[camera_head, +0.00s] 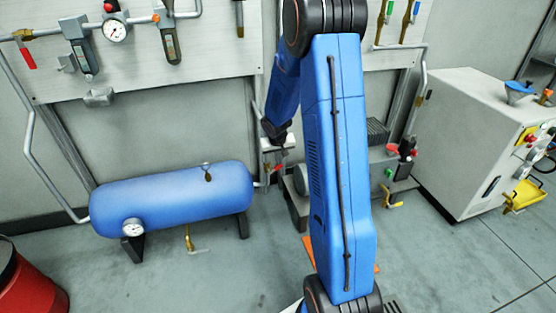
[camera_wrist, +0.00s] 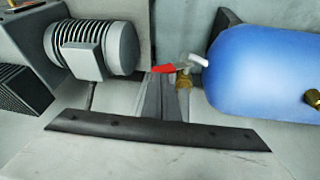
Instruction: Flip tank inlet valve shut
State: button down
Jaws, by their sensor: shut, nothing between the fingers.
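The blue tank (camera_head: 172,198) lies on dark feet at the left of the head view, and its end shows at the right of the wrist view (camera_wrist: 262,72). By that end sits a valve with a brass body (camera_wrist: 183,79) and a red lever (camera_wrist: 163,68). In the wrist view the lever points left, away from the tank. The red lever also shows in the head view (camera_head: 275,169). My gripper (camera_wrist: 160,77) is shut and empty, its fingertips close to the red lever. I cannot tell whether they touch it. My arm hides part of the area in the head view.
A ribbed motor (camera_wrist: 95,48) stands left of the valve in the wrist view. A brass drain valve (camera_head: 189,238) hangs under the tank. A wall panel (camera_head: 215,50) carries gauges and other valves. A white cabinet (camera_head: 470,150) stands right, a red drum (camera_head: 35,292) front left.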

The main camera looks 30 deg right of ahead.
jog(key=shift+d+f, duration=0.15)
jog(key=shift+d, duration=0.05)
jog(key=shift+s+d+f, duration=0.15)
jog(key=shift+d+f, duration=0.05)
jog(key=shift+d, duration=0.15)
jog(key=shift+s+d+f, duration=0.2)
jog(key=shift+d+f, duration=0.5)
jog(key=shift+d, duration=0.05)
jog(key=shift+a, duration=0.1)
jog(key=shift+w+a, duration=0.2)
jog(key=shift+a, duration=0.5)
